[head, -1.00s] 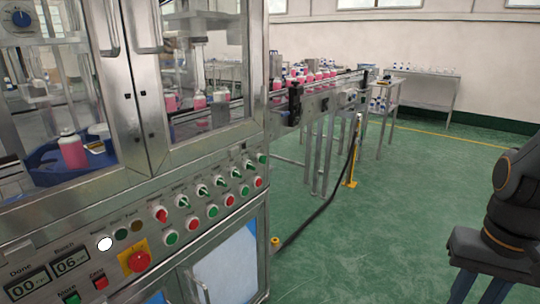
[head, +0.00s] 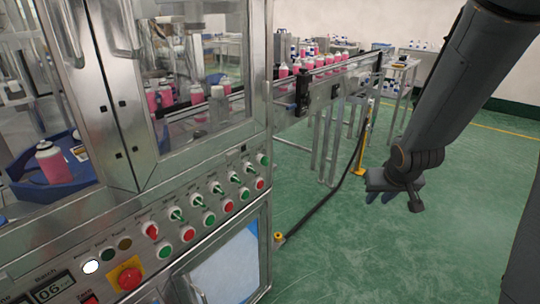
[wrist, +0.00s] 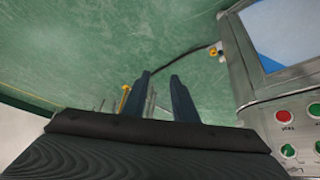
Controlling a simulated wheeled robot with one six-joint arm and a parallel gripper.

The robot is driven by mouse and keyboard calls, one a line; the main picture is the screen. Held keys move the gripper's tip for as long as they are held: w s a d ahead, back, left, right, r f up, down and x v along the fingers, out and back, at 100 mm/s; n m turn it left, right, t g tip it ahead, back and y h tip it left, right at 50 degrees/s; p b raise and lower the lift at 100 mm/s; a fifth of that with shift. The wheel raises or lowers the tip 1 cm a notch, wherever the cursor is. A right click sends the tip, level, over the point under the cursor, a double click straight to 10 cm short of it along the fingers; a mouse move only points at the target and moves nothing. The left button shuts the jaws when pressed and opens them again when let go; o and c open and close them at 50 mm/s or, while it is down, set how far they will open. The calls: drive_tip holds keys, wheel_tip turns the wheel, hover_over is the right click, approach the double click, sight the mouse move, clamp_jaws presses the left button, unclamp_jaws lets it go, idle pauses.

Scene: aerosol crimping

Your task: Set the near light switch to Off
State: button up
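The control panel (head: 130,250) runs along the front of the steel machine. Its upper row holds a red selector knob (head: 152,230) and several green-handled selector switches (head: 218,188). The labels are too small to read, so I cannot tell which one is the near light switch or how it is set. My gripper (head: 385,196) hangs over the floor to the right of the panel, well apart from it. In the wrist view my gripper (wrist: 160,74) has two dark fingers spread apart with nothing between them; panel buttons (wrist: 283,116) show at the right edge.
A red emergency stop (head: 127,279) on a yellow plate sits low on the panel. Red and green push buttons (head: 208,218) line the lower row. A conveyor (head: 325,82) with pink bottles runs behind. The green floor (head: 400,255) is open, with a black cable near the machine.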

drive_tip(key=w+a+n+t+y+p, duration=0.1)
drive_tip(key=w+a+t+y+p, duration=0.2)
drive_tip(key=w, duration=0.5)
drive_tip(key=n+t+y+p, duration=0.2)
drive_tip(key=n+y+p, duration=0.3)
drive_tip(key=y, duration=0.7)
approach(268, 162)
drive_tip(key=m+p, duration=0.1)
drive_tip(key=p+x, duration=0.2)
drive_tip(key=x, duration=0.6)
drive_tip(key=shift+w+a, duration=0.15)
drive_tip(key=shift+w, duration=0.1)
clamp_jaws()
